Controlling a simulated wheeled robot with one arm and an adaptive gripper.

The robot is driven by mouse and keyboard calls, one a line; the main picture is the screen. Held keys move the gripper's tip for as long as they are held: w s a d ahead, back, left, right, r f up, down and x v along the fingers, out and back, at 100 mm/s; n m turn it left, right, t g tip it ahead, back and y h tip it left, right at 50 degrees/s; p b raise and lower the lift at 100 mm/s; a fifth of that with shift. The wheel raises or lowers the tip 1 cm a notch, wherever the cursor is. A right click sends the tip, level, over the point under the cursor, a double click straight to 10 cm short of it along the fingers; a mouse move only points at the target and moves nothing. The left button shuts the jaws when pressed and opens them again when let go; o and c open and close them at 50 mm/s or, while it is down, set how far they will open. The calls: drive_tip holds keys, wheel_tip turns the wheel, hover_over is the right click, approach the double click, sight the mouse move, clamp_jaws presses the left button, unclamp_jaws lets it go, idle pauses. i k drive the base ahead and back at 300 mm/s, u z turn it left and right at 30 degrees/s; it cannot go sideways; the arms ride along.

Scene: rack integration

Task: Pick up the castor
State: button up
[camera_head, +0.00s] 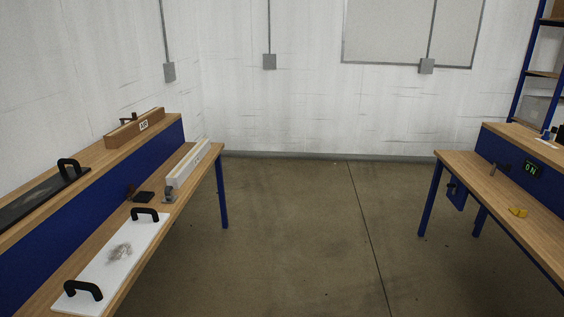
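I cannot pick out the castor for certain. A small grey part (169,194) that could be a castor stands on the left workbench (206,160), at the near end of a long pale block (188,163). A small dark part (132,193) and a flat black block (144,197) lie just left of it. My gripper is not in view, so its state and distance from these parts do not show.
A white board with black handles (118,252) lies on the left bench. A long brown block (135,128) and a dark panel (42,196) sit on its upper shelf. The right bench (470,178) holds a yellow part (518,212). The floor (310,235) between is clear.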

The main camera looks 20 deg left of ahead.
sight(170, 199)
drive_tip(key=u, duration=0.35)
drive_tip(key=i, duration=1.65)
drive_tip(key=u, duration=1.65)
drive_tip(key=i, duration=1.05)
drive_tip(key=u, duration=1.05)
drive_tip(key=i, duration=0.3)
drive_tip(key=u, duration=0.1)
